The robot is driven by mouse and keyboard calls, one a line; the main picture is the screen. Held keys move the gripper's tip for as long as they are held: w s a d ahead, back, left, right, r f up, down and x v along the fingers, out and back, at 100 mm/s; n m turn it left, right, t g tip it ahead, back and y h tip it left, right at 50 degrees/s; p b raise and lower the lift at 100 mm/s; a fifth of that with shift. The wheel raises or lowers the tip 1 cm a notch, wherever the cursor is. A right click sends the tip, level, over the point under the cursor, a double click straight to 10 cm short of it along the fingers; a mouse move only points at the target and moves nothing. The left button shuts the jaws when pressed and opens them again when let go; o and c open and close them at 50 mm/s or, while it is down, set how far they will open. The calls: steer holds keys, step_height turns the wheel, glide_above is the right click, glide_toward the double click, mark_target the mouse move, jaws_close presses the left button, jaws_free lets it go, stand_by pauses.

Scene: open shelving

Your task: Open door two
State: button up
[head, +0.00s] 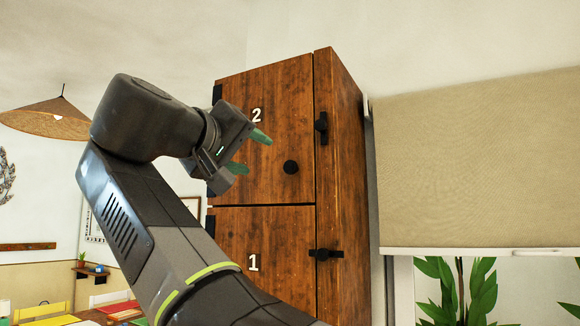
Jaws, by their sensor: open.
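A tall brown wooden cabinet (345,180) stands in the middle of the head view. Door two (285,110) is its upper door, marked with a white 2 (256,116), and it looks shut. It has a round black knob (290,167) near its lower right. A black latch (321,127) sits at its right edge, standing upright. My gripper (250,152) is open and empty, with green fingertips, in front of the left part of door two. It is left of the knob and apart from it. My gripper and arm hide part of the door's left side.
Door one (280,240), marked 1, is below and looks shut; its black latch (325,255) lies level. A window blind (480,165) and plants (458,290) are at the right. A hanging lamp (45,118) and a cluttered table (100,314) are at the left.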

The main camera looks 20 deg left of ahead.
mark_target(289, 168)
steer(key=w, duration=0.4)
steer(key=w+p, duration=0.1)
steer(key=w, duration=0.3)
steer(key=w+d+p, duration=0.1)
steer(key=w, duration=0.4)
steer(key=shift+f, duration=0.1)
jaws_close()
